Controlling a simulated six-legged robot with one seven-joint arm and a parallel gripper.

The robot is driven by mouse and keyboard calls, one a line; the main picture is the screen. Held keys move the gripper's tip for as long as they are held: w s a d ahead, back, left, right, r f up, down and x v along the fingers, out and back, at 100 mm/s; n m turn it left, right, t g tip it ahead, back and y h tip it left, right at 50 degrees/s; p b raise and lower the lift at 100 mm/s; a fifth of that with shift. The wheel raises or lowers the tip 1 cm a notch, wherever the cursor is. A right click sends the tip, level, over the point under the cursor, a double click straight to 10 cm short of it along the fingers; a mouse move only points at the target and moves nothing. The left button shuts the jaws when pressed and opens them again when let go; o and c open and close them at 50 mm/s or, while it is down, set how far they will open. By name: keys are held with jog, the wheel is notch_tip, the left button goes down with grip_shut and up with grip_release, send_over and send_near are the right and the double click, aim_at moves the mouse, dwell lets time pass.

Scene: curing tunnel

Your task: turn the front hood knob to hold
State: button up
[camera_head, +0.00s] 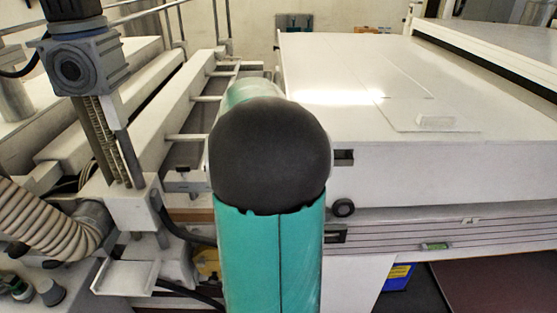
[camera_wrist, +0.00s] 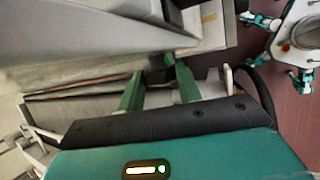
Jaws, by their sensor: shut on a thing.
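In the wrist view my gripper (camera_wrist: 155,68) has its two green fingers on either side of a small dark knob (camera_wrist: 152,76), and it is shut on it. The knob is at the edge of a pale machine body, mostly hidden by the fingers, and its marks and pointing direction cannot be read. In the head view my arm covers the middle and hides my gripper.
The white hood (camera_head: 330,75) fills the right back in the head view. A ribbed hose (camera_head: 42,222) and a grey post-mounted unit (camera_head: 84,62) stand at left. A blue and yellow box (camera_head: 397,277) is on the floor at lower right. Dark red floor (camera_wrist: 300,115) is open at right in the wrist view.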

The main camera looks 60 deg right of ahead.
jog(key=h, duration=0.2)
jog(key=t+h, duration=0.1)
jog(key=h, duration=0.1)
jog(key=shift+s+a+f+m+t, duration=0.1)
jog(key=shift+a+f+m+t, duration=0.05)
jog(key=shift+a+m+t, duration=0.2)
jog(key=shift+s+a+f+m+t+h, duration=0.15)
jog(key=shift+m+t+h, duration=0.15)
jog(key=shift+h, duration=0.45)
jog(key=shift+w+f+m+t+h, duration=0.15)
jog(key=shift+m+h, duration=0.1)
jog(key=shift+h, duration=0.5)
jog(key=shift+s+h, duration=0.15)
jog(key=shift+h, duration=0.15)
jog(key=o, duration=1)
jog(key=shift+r, duration=0.1)
jog(key=v, duration=1.3)
jog(key=shift+s+a+r, duration=0.1)
jog(key=shift+a, duration=0.25)
